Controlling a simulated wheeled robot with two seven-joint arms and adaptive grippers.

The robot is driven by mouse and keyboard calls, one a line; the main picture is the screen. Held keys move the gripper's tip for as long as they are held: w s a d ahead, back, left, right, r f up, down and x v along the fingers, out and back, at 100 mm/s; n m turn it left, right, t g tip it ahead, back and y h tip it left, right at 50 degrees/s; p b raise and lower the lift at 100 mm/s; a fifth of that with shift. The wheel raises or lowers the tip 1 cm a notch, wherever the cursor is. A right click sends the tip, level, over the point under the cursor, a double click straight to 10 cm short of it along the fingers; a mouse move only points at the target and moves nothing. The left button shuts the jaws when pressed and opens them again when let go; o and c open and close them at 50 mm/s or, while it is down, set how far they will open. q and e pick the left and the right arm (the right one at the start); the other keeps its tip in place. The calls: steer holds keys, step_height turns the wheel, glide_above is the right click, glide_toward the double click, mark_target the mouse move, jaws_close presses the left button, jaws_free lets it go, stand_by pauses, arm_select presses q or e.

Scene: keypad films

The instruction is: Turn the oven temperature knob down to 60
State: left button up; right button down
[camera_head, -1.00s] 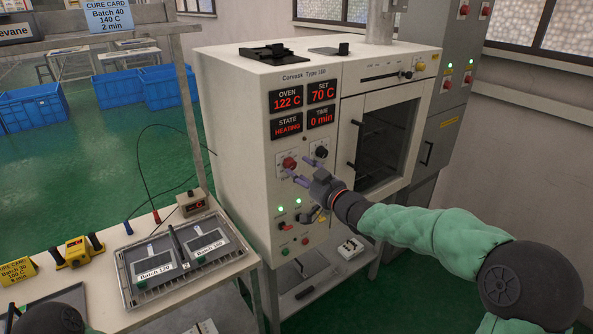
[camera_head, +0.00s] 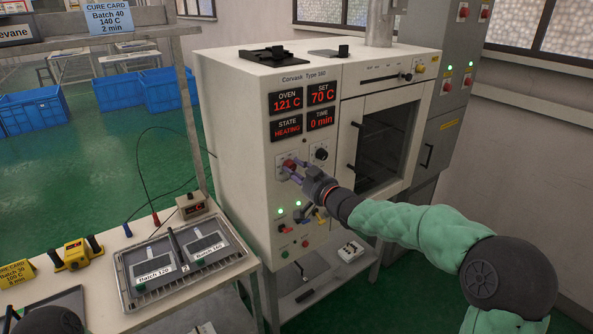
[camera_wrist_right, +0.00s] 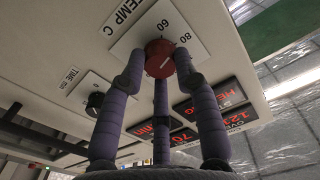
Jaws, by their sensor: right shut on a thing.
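The red temperature knob (camera_wrist_right: 160,58) sits on a white plate marked TEMP C, with 60 and 80 readable, in the right wrist view. It also shows in the head view (camera_head: 290,163), partly covered by fingers. My right gripper (camera_head: 292,170) has its purple fingers shut around this knob; its fingers also fill the right wrist view (camera_wrist_right: 160,68). The oven (camera_head: 245,100) has a SET display (camera_head: 321,93) reading 70 C and an OVEN display (camera_head: 286,101) reading 121 C. STATE reads HEATING and TIME reads 0 min. My left gripper is not visible.
A black time knob (camera_head: 321,154) is close to the right of the red one. Switches and lit green lamps (camera_head: 297,204) are below. A tray (camera_head: 128,290) with two batch-labelled films stands on the bench at the left.

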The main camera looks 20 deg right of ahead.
steer(key=n+b, duration=0.2)
steer(key=n, duration=0.1)
steer(key=shift+r+n, duration=0.2)
steer(key=shift+n, duration=0.1)
steer(key=shift+r+n+b, duration=0.2)
steer(key=shift+n+b, duration=0.35)
steer(key=shift+n, duration=0.45)
steer(key=c, duration=1)
jaws_free()
steer(key=shift+a, duration=0.1)
steer(key=shift+o, duration=0.2)
steer(key=shift+a, duration=0.1)
steer(key=shift+f, duration=0.1)
steer(key=shift+f, duration=0.1)
